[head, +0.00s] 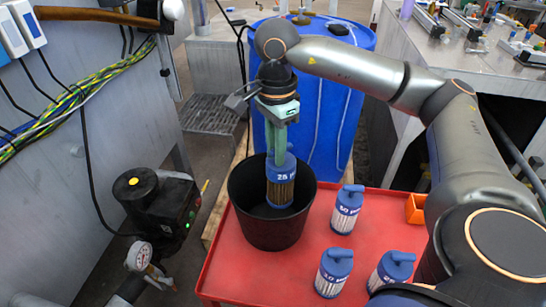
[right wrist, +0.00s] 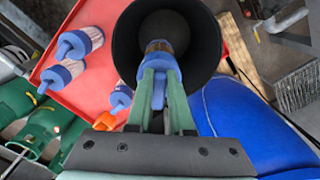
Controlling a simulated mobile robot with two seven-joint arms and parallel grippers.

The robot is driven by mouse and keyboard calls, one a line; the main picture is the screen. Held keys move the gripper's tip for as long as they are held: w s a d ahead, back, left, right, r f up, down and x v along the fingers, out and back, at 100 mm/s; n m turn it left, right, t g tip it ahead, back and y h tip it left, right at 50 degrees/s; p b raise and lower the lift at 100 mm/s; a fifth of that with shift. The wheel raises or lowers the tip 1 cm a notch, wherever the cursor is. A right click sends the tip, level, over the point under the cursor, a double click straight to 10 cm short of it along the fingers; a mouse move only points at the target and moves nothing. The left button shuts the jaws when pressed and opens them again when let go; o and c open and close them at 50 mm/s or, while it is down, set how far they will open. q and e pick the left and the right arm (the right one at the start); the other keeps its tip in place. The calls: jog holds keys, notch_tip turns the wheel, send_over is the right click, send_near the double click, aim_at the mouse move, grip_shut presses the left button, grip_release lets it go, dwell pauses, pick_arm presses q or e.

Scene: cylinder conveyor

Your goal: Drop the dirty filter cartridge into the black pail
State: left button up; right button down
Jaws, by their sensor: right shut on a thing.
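The black pail (head: 242,222) stands on the left part of a red table top. My right gripper (head: 278,155) points down over the pail and is shut on the blue top of a filter cartridge (head: 280,192). The cartridge hangs upright, its brownish pleated lower part inside the pail's mouth. In the right wrist view the green fingers (right wrist: 158,85) grip the blue cap, with the cartridge (right wrist: 158,48) against the dark inside of the pail (right wrist: 205,28). Whether its bottom touches the pail floor is hidden. My left gripper is not in view.
Several paler blue-capped cartridges, one (head: 346,212) at mid-table and another (head: 333,275) nearer the front, stand on the red table top (head: 290,262). An orange box (head: 415,208) sits right. A blue barrel (head: 335,110) stands behind the pail. A black device (head: 155,210) is left.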

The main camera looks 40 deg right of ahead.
jog(key=shift+r, duration=0.1)
jog(key=c, duration=0.7)
grip_release()
jog(key=shift+c, duration=0.2)
notch_tip(320, 180, up, 5)
jog(key=shift+r, duration=0.2)
notch_tip(320, 180, up, 7)
jog(key=p, duration=0.4)
